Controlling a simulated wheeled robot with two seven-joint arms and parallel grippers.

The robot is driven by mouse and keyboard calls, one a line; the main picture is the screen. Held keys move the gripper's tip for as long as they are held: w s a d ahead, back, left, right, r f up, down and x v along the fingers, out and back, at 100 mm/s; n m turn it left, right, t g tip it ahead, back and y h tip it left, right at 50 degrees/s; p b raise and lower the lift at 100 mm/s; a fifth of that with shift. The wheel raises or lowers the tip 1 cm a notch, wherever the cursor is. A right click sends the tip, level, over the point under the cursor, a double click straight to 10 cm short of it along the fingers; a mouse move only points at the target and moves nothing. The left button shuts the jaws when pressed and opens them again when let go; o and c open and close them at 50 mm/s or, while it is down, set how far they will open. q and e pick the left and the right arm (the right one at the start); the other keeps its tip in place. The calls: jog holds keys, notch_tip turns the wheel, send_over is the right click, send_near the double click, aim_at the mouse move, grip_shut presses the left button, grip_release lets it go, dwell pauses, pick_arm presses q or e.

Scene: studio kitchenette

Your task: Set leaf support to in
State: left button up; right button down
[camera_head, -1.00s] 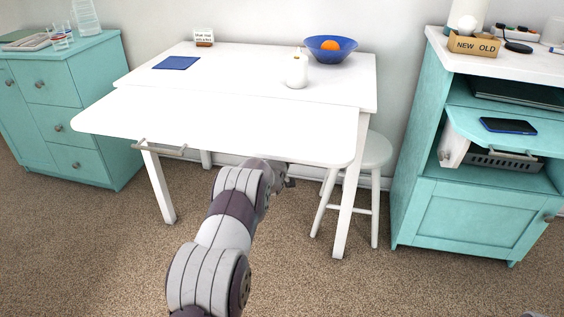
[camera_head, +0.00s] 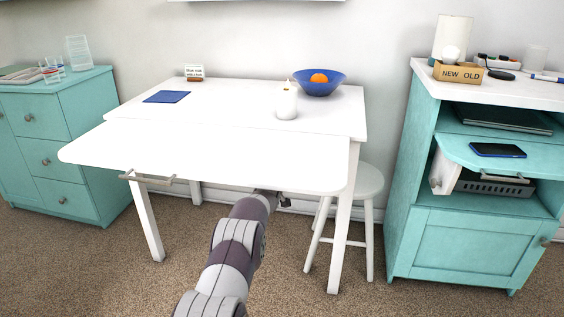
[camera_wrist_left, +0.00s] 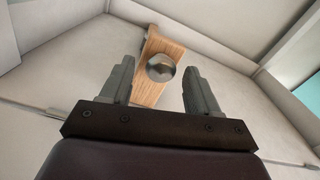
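The white table's front leaf (camera_head: 215,160) is raised level with the table top. In the left wrist view, the leaf support is a wooden slat (camera_wrist_left: 174,48) with a round metal knob (camera_wrist_left: 161,68), against the pale underside of the table. My left gripper (camera_wrist_left: 158,66) is open, with its two fingers apart on either side of the knob as seen in this view. I cannot tell how far the knob is from the fingertips. In the head view, my left arm reaches under the leaf's front edge, and the support is hidden below the leaf. My right gripper is not in view.
A metal handle bar (camera_head: 147,177) sits below the leaf's left front edge. A white stool (camera_head: 366,182) stands under the right side. A candle (camera_head: 287,103) and a blue bowl (camera_head: 319,86) with an orange stand on the table top. Teal cabinets flank the table.

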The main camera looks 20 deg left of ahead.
pick_arm(q)
jog(key=shift+s, duration=0.15)
jog(key=p+v, duration=0.5)
jog(key=v, duration=0.7)
jog(key=shift+s, duration=0.25)
